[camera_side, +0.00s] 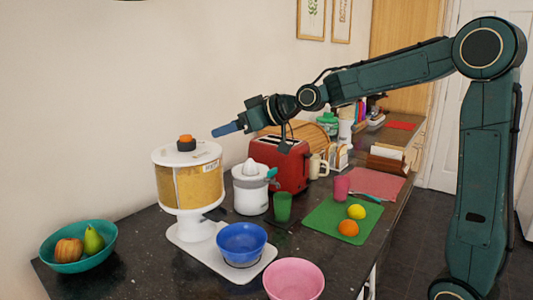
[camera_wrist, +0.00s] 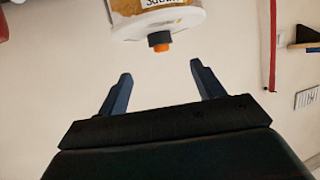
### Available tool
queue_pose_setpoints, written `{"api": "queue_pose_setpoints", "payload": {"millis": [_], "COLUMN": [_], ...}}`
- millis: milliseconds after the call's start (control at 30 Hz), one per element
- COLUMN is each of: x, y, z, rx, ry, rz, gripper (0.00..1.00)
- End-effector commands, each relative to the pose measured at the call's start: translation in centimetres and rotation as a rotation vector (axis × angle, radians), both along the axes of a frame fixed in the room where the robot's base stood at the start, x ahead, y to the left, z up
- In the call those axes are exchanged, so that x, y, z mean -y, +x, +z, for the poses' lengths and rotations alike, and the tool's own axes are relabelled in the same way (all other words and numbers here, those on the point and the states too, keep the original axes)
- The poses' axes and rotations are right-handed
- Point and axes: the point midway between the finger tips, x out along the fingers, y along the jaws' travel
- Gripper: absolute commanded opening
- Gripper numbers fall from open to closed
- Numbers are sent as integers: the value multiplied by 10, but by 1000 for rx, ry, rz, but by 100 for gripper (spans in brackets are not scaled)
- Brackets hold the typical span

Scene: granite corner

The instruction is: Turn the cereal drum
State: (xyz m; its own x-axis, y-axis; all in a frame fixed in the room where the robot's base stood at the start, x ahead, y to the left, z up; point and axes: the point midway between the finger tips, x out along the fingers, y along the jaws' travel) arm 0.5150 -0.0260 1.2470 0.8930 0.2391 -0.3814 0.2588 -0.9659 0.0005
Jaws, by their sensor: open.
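The cereal drum (camera_side: 192,186) is a clear round bin of yellow cereal with a white lid and base, upright on a stand on the counter. On its lid is a small dark knob with an orange top (camera_side: 186,143). My gripper (camera_side: 226,130) is up to the right of the knob, at about lid height or slightly above, pointing left toward it. In the wrist view my gripper (camera_wrist: 162,88) has its two blue fingers wide apart with nothing between them. The knob (camera_wrist: 159,41) shows just beyond the fingertips, and the drum's white lid (camera_wrist: 185,20) lies behind it.
A blue bowl (camera_side: 241,243) sits on the drum's white base tray (camera_side: 200,250). A juicer (camera_side: 250,190), a red toaster (camera_side: 290,165) and a green cup (camera_side: 283,207) stand to the right. A pink bowl (camera_side: 294,280) and a teal fruit bowl (camera_side: 75,262) are nearer the front.

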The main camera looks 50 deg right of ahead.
Motion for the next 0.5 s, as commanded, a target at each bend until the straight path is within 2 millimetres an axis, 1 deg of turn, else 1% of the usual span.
{"api": "queue_pose_setpoints", "payload": {"millis": [267, 500], "x": [-4, -11], "y": [14, 39], "z": [-7, -18], "rx": [-2, -3], "ry": [1, 1], "rz": [1, 2], "gripper": [67, 67]}}
